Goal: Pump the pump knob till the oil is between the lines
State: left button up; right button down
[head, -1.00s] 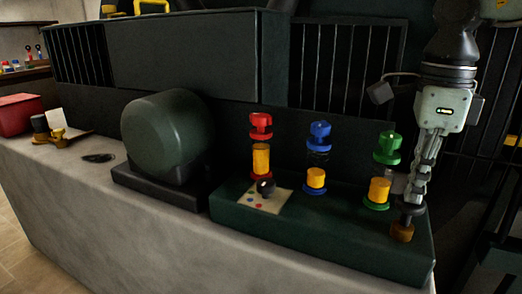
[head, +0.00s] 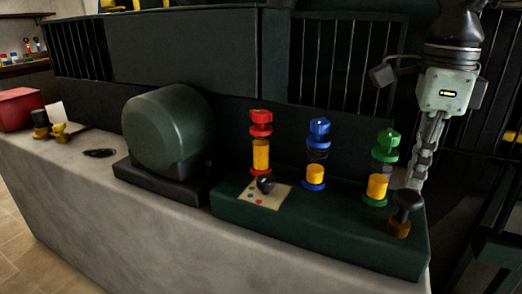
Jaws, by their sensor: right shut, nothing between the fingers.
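The pump knob (head: 408,197) is a black mushroom-shaped knob above a brass collar (head: 398,228), at the right end of the dark green oiler base (head: 330,232). Three sight glasses with amber oil stand on the base. The red-capped glass (head: 261,153) looks fullest. The blue-capped glass (head: 315,174) is low, and the green-capped glass (head: 377,187) is partly filled. Level lines are too small to make out. My right gripper (head: 415,184) is shut and empty, with its fingertips just behind and above the pump knob. My left gripper is out of view.
A black selector knob (head: 265,184) sits on a card with coloured dots. A rounded green motor housing (head: 168,133) stands to its left. A red box (head: 20,116) and brass parts (head: 42,125) lie farther left. The front of the concrete ledge (head: 160,215) is clear.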

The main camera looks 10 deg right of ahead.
aim_at(410, 195)
jog(key=shift+f+b, duration=1.8)
jog(key=shift+f, duration=0.5)
jog(key=shift+r+p, duration=1.65)
jog(key=shift+r, duration=0.7)
jog(key=shift+r, duration=0.1)
notch_tip(410, 195, up, 5)
jog(key=p, duration=0.3)
jog(key=shift+p, duration=0.35)
